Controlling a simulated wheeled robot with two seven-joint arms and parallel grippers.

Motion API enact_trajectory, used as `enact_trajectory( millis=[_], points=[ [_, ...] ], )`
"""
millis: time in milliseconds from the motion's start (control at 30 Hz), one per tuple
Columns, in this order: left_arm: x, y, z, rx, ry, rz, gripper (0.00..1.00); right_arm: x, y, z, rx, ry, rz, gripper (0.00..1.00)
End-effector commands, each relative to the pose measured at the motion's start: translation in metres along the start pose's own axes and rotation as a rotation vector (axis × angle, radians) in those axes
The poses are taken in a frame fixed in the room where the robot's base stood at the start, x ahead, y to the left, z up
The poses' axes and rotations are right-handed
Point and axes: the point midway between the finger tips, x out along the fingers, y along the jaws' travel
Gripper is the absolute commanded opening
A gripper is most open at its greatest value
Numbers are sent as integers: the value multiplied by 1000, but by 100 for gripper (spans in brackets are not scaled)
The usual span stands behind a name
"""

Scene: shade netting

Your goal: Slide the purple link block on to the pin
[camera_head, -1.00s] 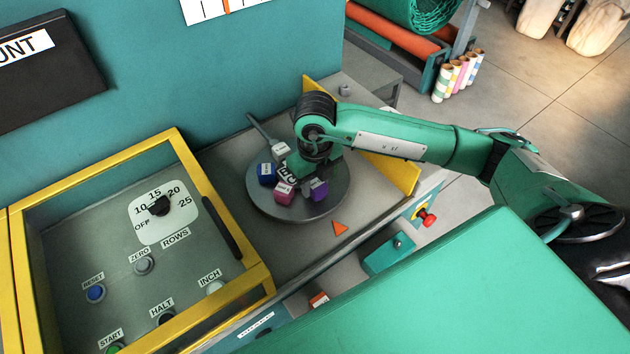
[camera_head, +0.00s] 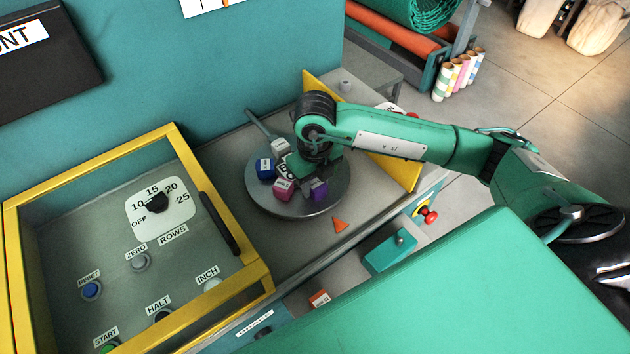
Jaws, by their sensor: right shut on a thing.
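The purple link block (camera_head: 319,190) is at the right front of a round grey turntable (camera_head: 267,202), close under my right gripper. My right gripper (camera_head: 302,172) points down over the turntable and is shut; its fingertips are mostly hidden by the wrist, and the purple block shows at its lower edge. A pink block (camera_head: 283,189), a blue block (camera_head: 265,168) and a white block (camera_head: 280,147) sit around the left side of the gripper. The pin cannot be made out. My left gripper is not in view.
A yellow-framed control panel (camera_head: 262,281) with a dial and buttons stands at left. A yellow guard (camera_head: 396,170) is behind my right arm.

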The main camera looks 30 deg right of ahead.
Motion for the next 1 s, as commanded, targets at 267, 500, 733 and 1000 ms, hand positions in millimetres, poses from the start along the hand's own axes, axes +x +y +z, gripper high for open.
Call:
enact_trajectory(
  millis=[267,500,733,1000],
  points=[
    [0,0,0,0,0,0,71,1,0,-1,-1,3,0,60],
    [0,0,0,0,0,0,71,1,0,-1,0,3,0,60],
    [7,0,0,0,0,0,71,-20,0,1,0,-2,0,60],
    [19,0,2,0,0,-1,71,-80,1,1,-2,-4,1,60]
  ],
)
